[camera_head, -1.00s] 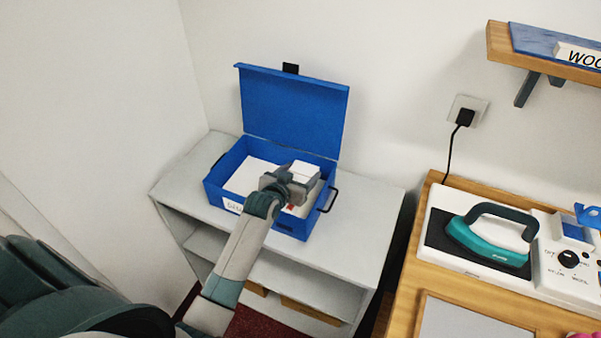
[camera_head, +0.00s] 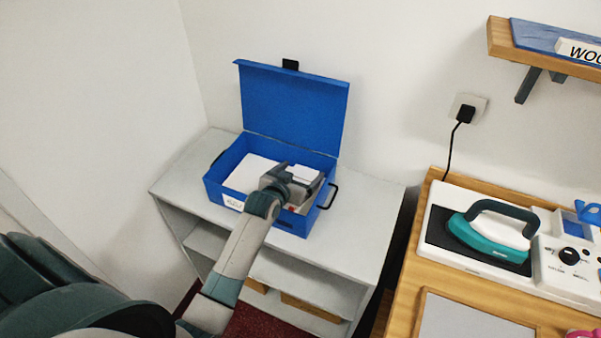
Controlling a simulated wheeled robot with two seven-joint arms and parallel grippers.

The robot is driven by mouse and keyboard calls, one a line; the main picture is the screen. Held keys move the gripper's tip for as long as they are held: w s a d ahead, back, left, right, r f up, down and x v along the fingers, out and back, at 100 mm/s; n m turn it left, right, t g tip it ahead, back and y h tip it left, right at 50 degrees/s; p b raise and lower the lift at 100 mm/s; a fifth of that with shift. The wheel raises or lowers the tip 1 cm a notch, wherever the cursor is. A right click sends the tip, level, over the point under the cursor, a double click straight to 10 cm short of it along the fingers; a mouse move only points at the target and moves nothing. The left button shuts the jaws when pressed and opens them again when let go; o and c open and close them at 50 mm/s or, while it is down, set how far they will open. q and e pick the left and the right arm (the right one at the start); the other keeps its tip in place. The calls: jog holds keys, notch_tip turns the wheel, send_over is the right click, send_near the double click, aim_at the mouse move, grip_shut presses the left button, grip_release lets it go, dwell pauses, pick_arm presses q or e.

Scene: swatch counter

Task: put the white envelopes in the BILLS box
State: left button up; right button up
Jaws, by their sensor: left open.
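A blue box (camera_head: 213,191) stands on the grey shelf unit with its lid raised against the wall. A white label with small lettering is on its front; I cannot read it clearly. White envelopes (camera_head: 250,172) lie flat inside on the left. Another white piece (camera_head: 304,174), likely an envelope, shows on the right by my gripper. My left gripper (camera_head: 300,184) is open and down in the right part of the box, partly hiding what lies there. A small red mark shows beside it. My right gripper is not in view.
The grey shelf unit (camera_head: 365,205) has free top on both sides of the box. A wooden counter (camera_head: 405,295) at right carries a teal iron (camera_head: 490,240) and a white device (camera_head: 570,262). A wall shelf (camera_head: 545,62) hangs above right.

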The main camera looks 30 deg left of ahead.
pick_arm(q)
jog(key=shift+r, duration=0.15)
jog(key=shift+r, duration=0.6)
jog(key=b+v, duration=0.1)
jog(key=v, duration=0.9)
jog(key=shift+s+b, duration=0.3)
jog(key=shift+s, duration=0.1)
jog(key=shift+s+r, duration=0.2)
jog(key=shift+s, duration=0.35)
jog(key=shift+r, duration=0.1)
